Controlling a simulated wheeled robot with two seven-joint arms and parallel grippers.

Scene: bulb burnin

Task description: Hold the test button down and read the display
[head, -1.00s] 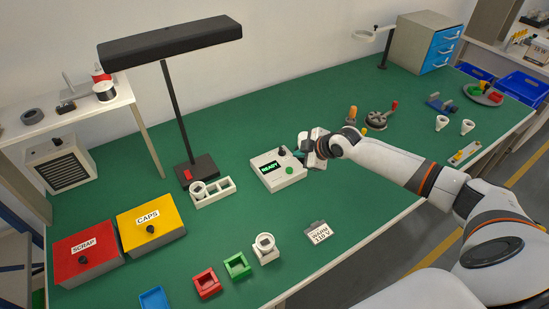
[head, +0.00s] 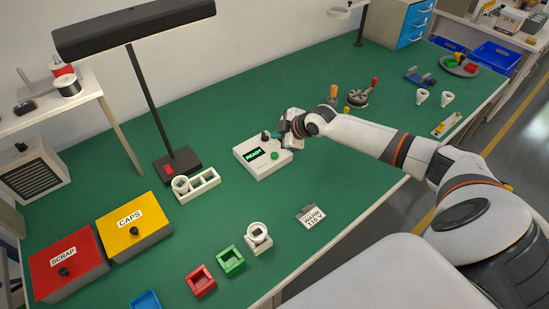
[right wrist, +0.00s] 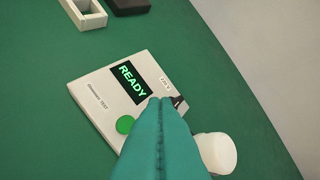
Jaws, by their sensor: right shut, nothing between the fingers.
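The white tester box (head: 262,166) stands on the green bench near the middle. Its dark display (head: 254,154) reads READY in green letters, and it reads the same in the right wrist view (right wrist: 132,82). My left gripper is out of view.
A black lamp base (head: 178,166) and a white tray with openings (head: 196,188) stand left of the tester. A WARM 110 V sign (head: 312,215) and a white holder (head: 258,240) are nearer. A white rounded thing (right wrist: 217,152) is right of my fingers.

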